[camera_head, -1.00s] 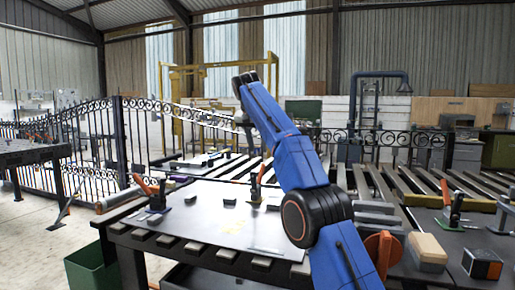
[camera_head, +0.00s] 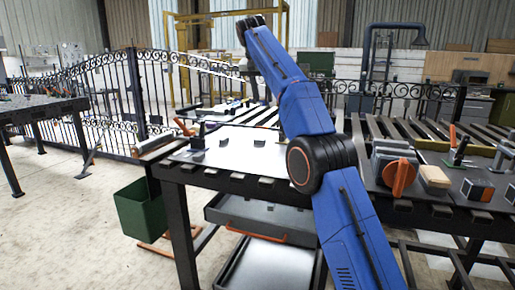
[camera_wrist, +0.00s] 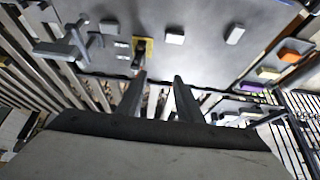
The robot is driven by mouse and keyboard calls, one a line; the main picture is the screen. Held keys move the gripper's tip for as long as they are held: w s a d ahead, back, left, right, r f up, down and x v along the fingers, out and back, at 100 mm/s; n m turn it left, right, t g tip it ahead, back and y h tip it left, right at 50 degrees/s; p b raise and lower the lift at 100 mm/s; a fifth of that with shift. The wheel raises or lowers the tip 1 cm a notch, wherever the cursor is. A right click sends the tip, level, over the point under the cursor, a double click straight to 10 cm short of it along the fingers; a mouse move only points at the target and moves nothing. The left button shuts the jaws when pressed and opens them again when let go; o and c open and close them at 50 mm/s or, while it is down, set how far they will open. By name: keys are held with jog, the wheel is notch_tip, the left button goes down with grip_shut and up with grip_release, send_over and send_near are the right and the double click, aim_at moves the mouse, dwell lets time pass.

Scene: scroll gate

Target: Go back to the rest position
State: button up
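My gripper (camera_wrist: 159,78) shows in the wrist view with its two dark fingers apart and nothing between them. It is above the workbench, whose grey top (camera_wrist: 205,60) fills much of that view. In the head view my blue arm is raised and bent over the bench (camera_head: 222,150); its fingers cannot be made out there. A dark clamp on a yellow patch (camera_wrist: 142,46) lies beyond the fingertips in the wrist view. Small grey blocks (camera_wrist: 175,35) sit on the bench top.
A green bin (camera_head: 140,208) stands on the floor left of the bench. Drawers or trays (camera_head: 262,215) are below the bench top. An orange-knobbed device (camera_head: 398,176) is on the right. A wrought-iron gate (camera_head: 95,100) stands behind at left. Floor at front left is clear.

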jog(key=s+d+r+n, duration=0.2)
jog(key=s+d+r, duration=0.1)
jog(key=s+d, duration=0.8)
jog(key=s+d+f+y, duration=0.1)
jog(key=s+d+f, duration=0.1)
jog(key=s+d, duration=0.35)
jog(key=s+d+f, duration=0.2)
jog(key=s, duration=0.6)
jog(key=s+d+f, duration=0.2)
jog(key=s+f, duration=0.8)
jog(key=s, duration=0.2)
jog(key=s+d+f+n, duration=0.1)
jog(key=s+d+f, duration=0.2)
jog(key=s+f, duration=0.8)
jog(key=s+d+f+n+y, duration=0.1)
jog(key=s+d+f, duration=0.2)
jog(key=s+f, duration=0.8)
jog(key=s, duration=0.3)
jog(key=shift+s+g, duration=0.2)
jog(key=shift+g, duration=0.1)
jog(key=shift+o, duration=0.3)
jog(key=shift+f, duration=0.1)
